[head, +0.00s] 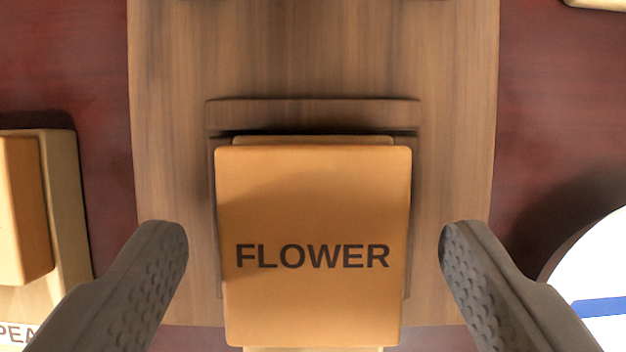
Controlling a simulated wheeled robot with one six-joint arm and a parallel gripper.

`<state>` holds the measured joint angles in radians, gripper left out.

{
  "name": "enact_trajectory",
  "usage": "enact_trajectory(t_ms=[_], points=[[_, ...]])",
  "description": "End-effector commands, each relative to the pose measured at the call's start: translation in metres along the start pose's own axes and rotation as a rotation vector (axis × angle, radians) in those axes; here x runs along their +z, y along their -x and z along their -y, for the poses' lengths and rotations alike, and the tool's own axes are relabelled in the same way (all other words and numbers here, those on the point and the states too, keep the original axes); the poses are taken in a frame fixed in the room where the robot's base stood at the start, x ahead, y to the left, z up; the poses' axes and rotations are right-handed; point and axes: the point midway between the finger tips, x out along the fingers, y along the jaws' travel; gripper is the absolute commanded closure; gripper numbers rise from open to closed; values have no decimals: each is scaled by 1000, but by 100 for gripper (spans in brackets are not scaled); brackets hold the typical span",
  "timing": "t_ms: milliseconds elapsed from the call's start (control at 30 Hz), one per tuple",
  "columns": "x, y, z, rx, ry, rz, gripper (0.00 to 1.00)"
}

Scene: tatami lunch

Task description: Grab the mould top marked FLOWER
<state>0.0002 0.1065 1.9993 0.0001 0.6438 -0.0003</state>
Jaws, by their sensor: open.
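The mould top marked FLOWER (314,205) is an orange-tan block with dark letters, in the lower middle of the head view. It sits over a paler piece that shows a little at its far and near edges. My gripper (314,250) is open, with one dark, bumpy finger on each side of the block. A gap shows between each finger and the block, so neither appears to touch it. How high the fingertips are relative to the block I cannot tell.
A wooden board (460,80) with a raised strip (312,115) lies under the block. At left is another orange block (22,210) on a pale base (66,190) with partly hidden lettering. A white round item with a blue band (590,270) is at right. Dark red surface (560,90) lies around.

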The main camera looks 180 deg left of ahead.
Motion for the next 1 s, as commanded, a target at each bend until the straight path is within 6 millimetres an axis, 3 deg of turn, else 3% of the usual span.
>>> enact_trajectory(t_ms=[167, 400, 767, 1000], points=[[0, 0, 0, 0, 0, -1, 24], [0, 0, 0, 0, 0, -1, 71], [-3, 6, 0, 0, 0, -3, 72], [-18, 42, 0, 0, 0, -6, 72]])
